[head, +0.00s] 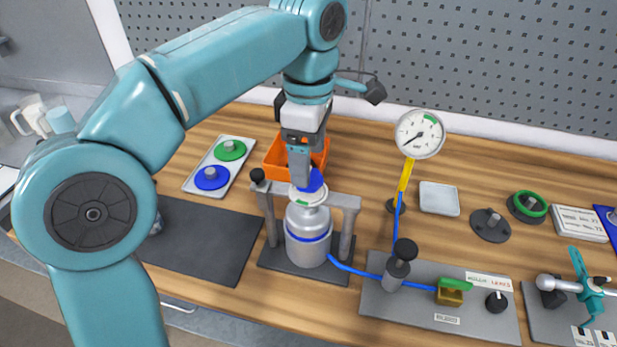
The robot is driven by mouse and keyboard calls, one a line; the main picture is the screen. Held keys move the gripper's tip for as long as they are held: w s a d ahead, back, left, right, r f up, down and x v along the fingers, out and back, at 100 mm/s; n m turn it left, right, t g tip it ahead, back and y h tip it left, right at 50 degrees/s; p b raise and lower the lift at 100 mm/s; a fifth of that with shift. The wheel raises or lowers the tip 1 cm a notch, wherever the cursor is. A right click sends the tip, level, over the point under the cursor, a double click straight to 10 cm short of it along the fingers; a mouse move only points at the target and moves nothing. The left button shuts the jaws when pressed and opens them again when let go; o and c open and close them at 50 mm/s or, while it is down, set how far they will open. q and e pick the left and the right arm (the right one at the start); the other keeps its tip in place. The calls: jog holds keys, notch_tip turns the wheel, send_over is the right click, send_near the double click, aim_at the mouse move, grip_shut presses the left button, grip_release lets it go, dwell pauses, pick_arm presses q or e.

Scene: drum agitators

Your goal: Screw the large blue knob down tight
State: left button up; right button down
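The large blue knob (316,181) sits above the crossbar (345,201) of a small press frame. Below it is a white and green ring (311,197), over a silver canister (307,241) with a blue band. My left gripper (301,178) points down at the knob from above. A grey finger covers the knob's left part, and blue shows to its right. The far finger is hidden, so I cannot tell whether the fingers grip the knob. My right gripper is not in view.
An orange bin (281,158) stands behind the frame. A tray with green and blue discs (190,185) is at left. A pressure gauge (419,133) on a yellow and blue stem and a valve plate (440,312) are at right. The dark mat (195,235) has clear room.

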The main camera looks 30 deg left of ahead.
pick_arm(q)
jog(key=f, duration=0.4)
jog(key=shift+w+d, duration=0.15)
jog(key=shift+w, duration=0.05)
jog(key=shift+s+a, duration=0.15)
jog(key=shift+a, duration=0.05)
jog(key=shift+d, duration=0.1)
jog(key=c, duration=1)
jog(key=shift+c, duration=0.2)
